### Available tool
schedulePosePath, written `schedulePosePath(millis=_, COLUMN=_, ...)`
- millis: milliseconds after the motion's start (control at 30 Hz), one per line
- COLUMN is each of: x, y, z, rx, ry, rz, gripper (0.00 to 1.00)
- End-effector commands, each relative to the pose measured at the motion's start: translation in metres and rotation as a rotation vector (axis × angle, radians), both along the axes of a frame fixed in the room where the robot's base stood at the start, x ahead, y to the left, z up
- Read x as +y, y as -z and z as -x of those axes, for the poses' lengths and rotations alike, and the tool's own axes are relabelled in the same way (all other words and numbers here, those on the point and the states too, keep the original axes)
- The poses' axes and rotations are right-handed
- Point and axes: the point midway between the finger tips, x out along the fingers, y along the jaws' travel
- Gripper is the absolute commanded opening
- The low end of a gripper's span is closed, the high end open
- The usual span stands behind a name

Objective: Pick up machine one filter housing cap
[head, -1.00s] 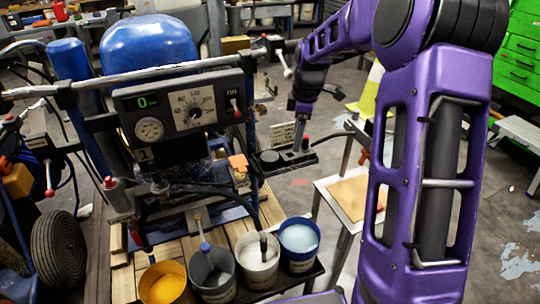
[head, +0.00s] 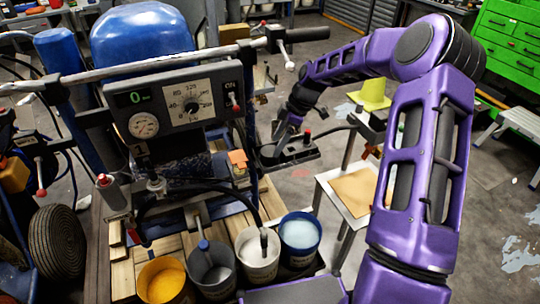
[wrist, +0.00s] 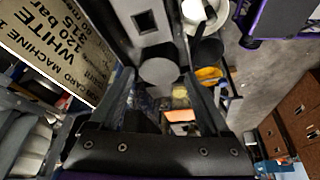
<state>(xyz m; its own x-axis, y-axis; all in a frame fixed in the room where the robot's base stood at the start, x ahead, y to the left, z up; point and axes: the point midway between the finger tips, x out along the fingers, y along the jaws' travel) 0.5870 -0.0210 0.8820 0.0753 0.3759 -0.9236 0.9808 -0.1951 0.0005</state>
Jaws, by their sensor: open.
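A grey round disc, which looks like the filter housing cap (wrist: 159,71), shows between my finger tips in the wrist view. It lies at the end of a dark bracket with a square hole. In the head view, a dark round piece (head: 269,153) sits at the left end of this bracket, right of machine one. My gripper (wrist: 158,82) is open, with one finger on each side of the disc. In the head view my gripper (head: 284,136) is just above the bracket and partly hides it. I cannot tell whether the fingers touch the disc.
A card reading machine 1, white (wrist: 50,45) is close on the left in the wrist view. Machine one's gauge panel (head: 180,105) stands left of my gripper. Several paint buckets (head: 258,258) stand below. A small table (head: 345,195) is to the right.

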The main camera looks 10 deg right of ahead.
Motion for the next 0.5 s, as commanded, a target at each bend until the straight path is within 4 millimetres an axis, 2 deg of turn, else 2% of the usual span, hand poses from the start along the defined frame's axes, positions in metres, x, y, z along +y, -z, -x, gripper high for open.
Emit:
schedulePosePath(millis=167, x=0.01, y=0.015, z=-0.001, rx=0.003, ry=-0.002, rz=-0.001, gripper=0.81)
schedulePosePath(millis=333, x=0.022, y=0.038, z=-0.004, rx=0.002, ry=-0.002, rz=0.0, gripper=0.81)
schedulePosePath(millis=500, x=0.025, y=0.045, z=-0.005, rx=0.001, ry=0.001, rz=0.0, gripper=0.81)
